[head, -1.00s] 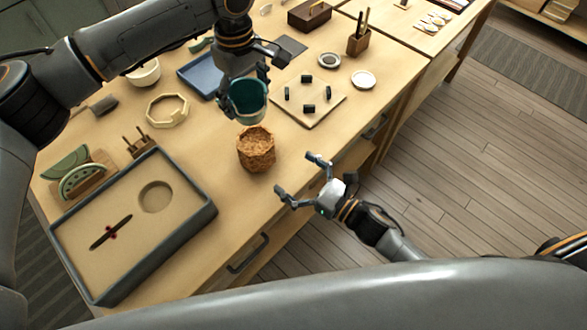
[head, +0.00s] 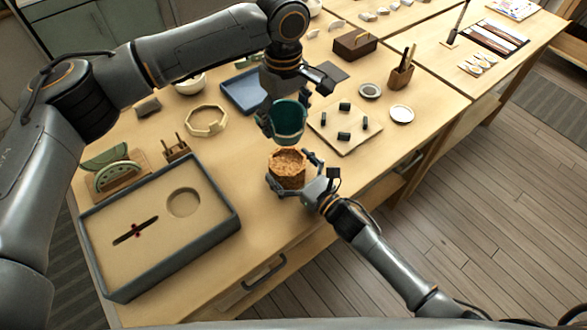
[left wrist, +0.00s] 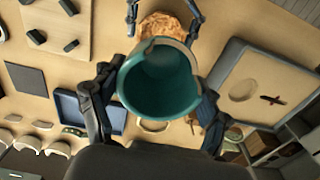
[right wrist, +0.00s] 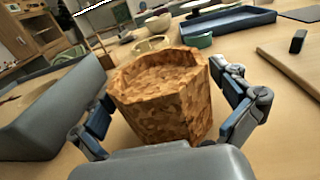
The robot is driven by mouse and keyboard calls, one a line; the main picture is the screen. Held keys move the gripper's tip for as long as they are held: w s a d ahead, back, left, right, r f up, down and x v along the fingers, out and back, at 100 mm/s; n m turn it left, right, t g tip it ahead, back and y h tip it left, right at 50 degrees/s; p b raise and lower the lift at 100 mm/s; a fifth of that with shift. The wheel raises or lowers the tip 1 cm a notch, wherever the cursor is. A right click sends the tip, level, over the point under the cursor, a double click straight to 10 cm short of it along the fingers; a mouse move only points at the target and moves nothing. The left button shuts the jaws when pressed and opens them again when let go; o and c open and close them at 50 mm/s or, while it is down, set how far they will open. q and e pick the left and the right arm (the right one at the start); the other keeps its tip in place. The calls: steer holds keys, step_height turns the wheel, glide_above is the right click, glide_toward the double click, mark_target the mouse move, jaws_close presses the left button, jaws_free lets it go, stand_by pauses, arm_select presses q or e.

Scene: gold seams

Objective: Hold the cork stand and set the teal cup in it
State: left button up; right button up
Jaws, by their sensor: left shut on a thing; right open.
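The teal cup (head: 288,121) is in my left gripper (head: 282,122), which is shut on it and holds it above and slightly behind the cork stand. In the left wrist view the cup (left wrist: 160,84) sits between the fingers, its open mouth facing the camera. The cork stand (head: 287,168) is a brown speckled octagonal block on the table. My right gripper (head: 295,180) is open, with its fingers on either side of the stand. In the right wrist view the stand (right wrist: 165,95) is between the open fingers, with a gap on the right side.
A grey-rimmed tray (head: 222,229) lies left of the stand. A board with black pegs (head: 345,137) is to the right, with a white dish (head: 402,114) beyond it. A blue tray (head: 243,94) and an octagonal ring (head: 205,121) are behind. The table's front edge is close.

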mark_target(286, 132)
steer(key=c, duration=1)
arm_select(q)
steer(key=shift+f+m, duration=0.7)
steer(key=shift+f, duration=0.9)
arm_select(e)
steer(key=shift+c, duration=0.2)
arm_select(q)
steer(key=shift+f, duration=2.2)
steer(key=shift+f, duration=1.35)
